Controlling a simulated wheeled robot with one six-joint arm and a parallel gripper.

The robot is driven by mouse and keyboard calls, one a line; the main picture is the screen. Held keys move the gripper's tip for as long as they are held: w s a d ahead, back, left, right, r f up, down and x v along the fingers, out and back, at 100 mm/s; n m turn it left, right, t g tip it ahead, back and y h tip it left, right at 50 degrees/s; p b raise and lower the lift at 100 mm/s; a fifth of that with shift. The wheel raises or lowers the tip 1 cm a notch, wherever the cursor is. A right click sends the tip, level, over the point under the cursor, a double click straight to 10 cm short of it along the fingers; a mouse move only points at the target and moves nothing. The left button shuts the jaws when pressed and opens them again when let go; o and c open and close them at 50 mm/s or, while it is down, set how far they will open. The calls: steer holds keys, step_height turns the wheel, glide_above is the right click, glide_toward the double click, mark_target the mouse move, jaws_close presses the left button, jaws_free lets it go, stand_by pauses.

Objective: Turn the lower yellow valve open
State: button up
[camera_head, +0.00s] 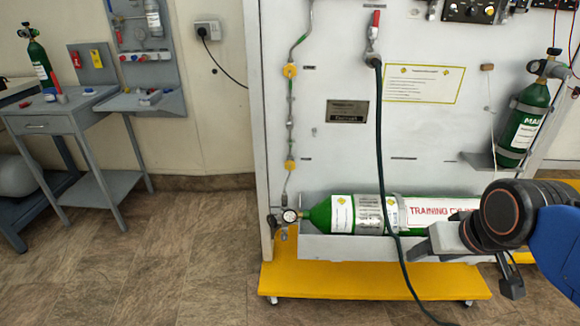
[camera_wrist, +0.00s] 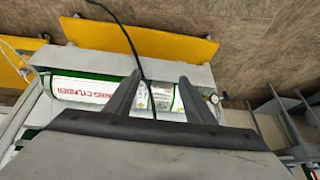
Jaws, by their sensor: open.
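The lower yellow valve (camera_head: 290,165) is a small yellow fitting on the thin vertical pipe at the left of the white panel, in the head view. A similar upper yellow valve (camera_head: 290,71) sits above it on the same pipe. I cannot make out the lower valve in the wrist view. My gripper (camera_head: 466,272) is at the lower right of the head view, in front of the green training cylinder, well right of the valve and lower. In the wrist view my gripper (camera_wrist: 160,78) has its two fingers apart with nothing held between them.
The green cylinder (camera_head: 342,214) lies in a grey tray (camera_head: 345,248) over a yellow base (camera_head: 350,282). A dark hose (camera_head: 380,130) hangs down the panel between my gripper and the valve. A grey workbench (camera_head: 60,118) stands left. The floor left of the panel is clear.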

steer(key=w+a+t+y, duration=0.3)
steer(key=w+a, duration=0.7)
steer(key=w, duration=0.2)
steer(key=m+t+h, duration=0.3)
steer(key=t+h, duration=0.1)
steer(key=t, duration=0.5)
glide_toward(290, 167)
steer(key=shift+t, duration=0.3)
steer(key=w, duration=1.1)
steer(key=shift+w+d+f, duration=0.1)
steer(key=shift+w+f, duration=0.1)
steer(key=shift+w, duration=0.05)
steer(key=shift+c, duration=0.7)
steer(key=c, duration=0.9)
